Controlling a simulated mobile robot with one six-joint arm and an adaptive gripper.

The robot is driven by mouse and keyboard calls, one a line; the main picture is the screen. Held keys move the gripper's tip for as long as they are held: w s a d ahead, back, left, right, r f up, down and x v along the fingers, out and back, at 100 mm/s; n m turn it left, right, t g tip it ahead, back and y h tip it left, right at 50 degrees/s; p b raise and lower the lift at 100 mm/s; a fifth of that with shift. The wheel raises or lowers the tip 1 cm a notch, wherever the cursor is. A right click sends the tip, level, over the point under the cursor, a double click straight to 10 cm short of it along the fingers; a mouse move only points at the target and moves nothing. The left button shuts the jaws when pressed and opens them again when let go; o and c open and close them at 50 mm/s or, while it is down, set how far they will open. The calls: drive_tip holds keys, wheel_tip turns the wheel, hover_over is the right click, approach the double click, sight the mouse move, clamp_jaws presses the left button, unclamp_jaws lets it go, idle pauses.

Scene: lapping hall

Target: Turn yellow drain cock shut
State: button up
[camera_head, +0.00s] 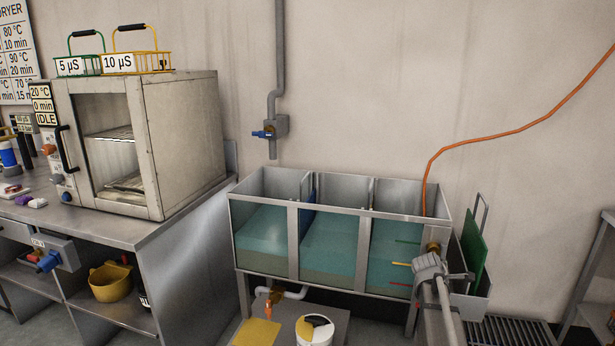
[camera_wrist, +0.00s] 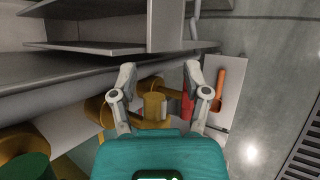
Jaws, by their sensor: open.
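In the wrist view my gripper (camera_wrist: 160,68) is open, its two grey fingers spread. A yellow fitting (camera_wrist: 155,106) lies between and beyond the fingers; I cannot tell whether they touch it. A red part (camera_wrist: 187,106) and an orange lever (camera_wrist: 218,90) are just right of it, by the right finger. In the head view a small yellow-orange cock (camera_head: 276,295) sits on the grey drain pipe (camera_head: 296,292) under the tank (camera_head: 296,276). An orange part hangs below it. Its handle angle is too small to read. I cannot tell which fitting in the wrist view matches it.
The three-bay tank holds teal liquid. A white bucket (camera_head: 315,331) and a yellow piece (camera_head: 257,333) are below it. A blue-handled valve (camera_head: 264,134) is on the wall pipe. A bench (camera_head: 185,215) with an oven (camera_head: 183,140) stands left. A floor grate (camera_head: 510,331) lies right.

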drive_tip(key=s+a+f+m+g+y, duration=0.2)
drive_tip(key=s+a+m+y, duration=0.35)
drive_tip(key=s+a, duration=0.7)
drive_tip(key=s+a+f+m+g+y, duration=0.2)
drive_tip(key=s+a+m, duration=0.7)
drive_tip(key=s+a, duration=0.4)
wheel_tip(320, 180, up, 29)
drive_tip(key=w+a+p, duration=0.1)
drive_tip(key=p, duration=2.8)
